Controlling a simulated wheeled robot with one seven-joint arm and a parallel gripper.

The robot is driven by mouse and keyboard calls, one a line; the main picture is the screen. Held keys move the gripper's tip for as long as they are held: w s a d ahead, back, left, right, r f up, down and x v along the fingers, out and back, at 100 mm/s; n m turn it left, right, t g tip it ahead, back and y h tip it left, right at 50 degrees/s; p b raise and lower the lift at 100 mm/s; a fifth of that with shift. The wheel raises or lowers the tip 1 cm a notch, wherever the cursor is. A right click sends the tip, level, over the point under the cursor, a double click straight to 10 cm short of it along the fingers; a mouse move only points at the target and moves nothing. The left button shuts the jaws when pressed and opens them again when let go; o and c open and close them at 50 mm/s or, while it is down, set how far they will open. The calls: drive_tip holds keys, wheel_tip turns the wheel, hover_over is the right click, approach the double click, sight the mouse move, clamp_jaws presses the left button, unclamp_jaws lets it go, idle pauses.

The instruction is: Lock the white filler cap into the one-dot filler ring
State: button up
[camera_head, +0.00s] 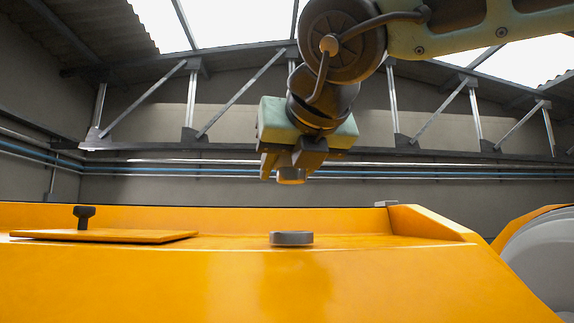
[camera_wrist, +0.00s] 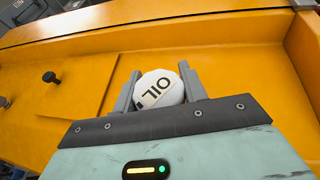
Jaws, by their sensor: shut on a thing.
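My gripper (camera_head: 291,164) points down above the orange machine top and is shut on the white filler cap. In the wrist view the cap (camera_wrist: 158,89) is round and white with dark "OIL" lettering, held between the two grey fingers. In the head view only the shaded underside of the cap (camera_head: 291,177) shows below the fingers. A low grey filler ring (camera_head: 291,239) stands on the orange surface almost straight below the cap, with a clear gap between them. No dot mark can be made out on the ring. The ring is hidden in the wrist view.
A flat orange panel (camera_head: 105,236) with a dark knob (camera_head: 84,214) lies left of the ring. A raised orange edge (camera_head: 430,222) stands at the right.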

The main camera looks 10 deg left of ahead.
drive_tip(key=shift+f+b, duration=2.05)
drive_tip(key=shift+f, duration=0.55)
drive_tip(key=shift+f+b, duration=0.95)
drive_tip(key=shift+f, duration=0.25)
clamp_jaws()
drive_tip(key=shift+r+n+g+y+p, duration=0.1)
drive_tip(key=shift+n+g+y+p, duration=0.25)
drive_tip(key=shift+y+p, duration=0.2)
drive_tip(key=shift+s+a+n+y+p, duration=0.1)
drive_tip(key=shift+n+y+p, duration=0.25)
drive_tip(key=shift+p, duration=0.5)
drive_tip(key=shift+f+n+g, duration=0.25)
drive_tip(key=shift+n, duration=0.05)
